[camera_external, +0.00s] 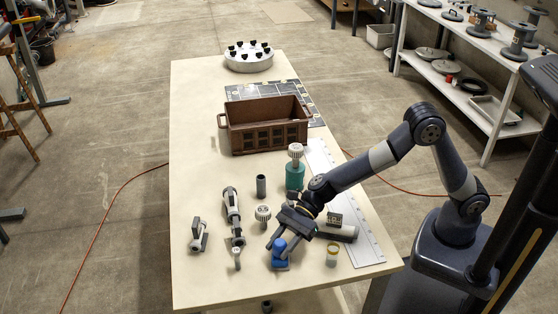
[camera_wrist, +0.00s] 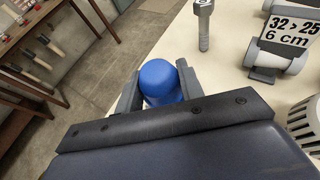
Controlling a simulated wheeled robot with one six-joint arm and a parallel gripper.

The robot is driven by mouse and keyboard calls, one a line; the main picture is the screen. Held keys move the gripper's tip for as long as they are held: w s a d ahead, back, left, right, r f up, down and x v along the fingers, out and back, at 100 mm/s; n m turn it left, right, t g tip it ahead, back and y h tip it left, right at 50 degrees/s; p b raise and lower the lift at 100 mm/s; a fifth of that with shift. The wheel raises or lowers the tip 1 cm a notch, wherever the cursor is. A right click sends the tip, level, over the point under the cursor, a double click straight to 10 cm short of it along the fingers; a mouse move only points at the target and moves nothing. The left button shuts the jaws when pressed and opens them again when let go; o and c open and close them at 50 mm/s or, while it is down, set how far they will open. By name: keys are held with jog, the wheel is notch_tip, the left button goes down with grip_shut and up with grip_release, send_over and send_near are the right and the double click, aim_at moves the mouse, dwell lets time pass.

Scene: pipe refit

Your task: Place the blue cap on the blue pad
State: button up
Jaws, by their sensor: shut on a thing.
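The blue cap (camera_external: 279,245) is a small rounded piece near the front edge of the table. My gripper (camera_external: 282,242) is over it with its fingers pointing down and is shut on the cap. In the wrist view the cap (camera_wrist: 160,82) sits between the two fingers (camera_wrist: 160,90), with its domed top showing. A patch of blue, seemingly the blue pad (camera_external: 280,265), shows just below the cap in the external view. I cannot tell whether the cap touches it. The pad is hidden in the wrist view.
A bolt (camera_external: 237,257), a labelled grey fitting (camera_wrist: 275,50) and a small yellowish cup (camera_external: 332,255) stand close by. A white knobbed part (camera_external: 263,214) and a grey pipe (camera_external: 336,231) are near. A brown crate (camera_external: 266,125) stands farther back. The front left table corner is clear.

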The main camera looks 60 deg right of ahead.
jog(key=shift+f, duration=0.25)
jog(key=shift+f, duration=0.15)
jog(key=o, duration=1)
jog(key=shift+c, duration=0.2)
jog(key=shift+r, duration=0.35)
jog(key=v, duration=1.2)
jog(key=shift+f, duration=0.15)
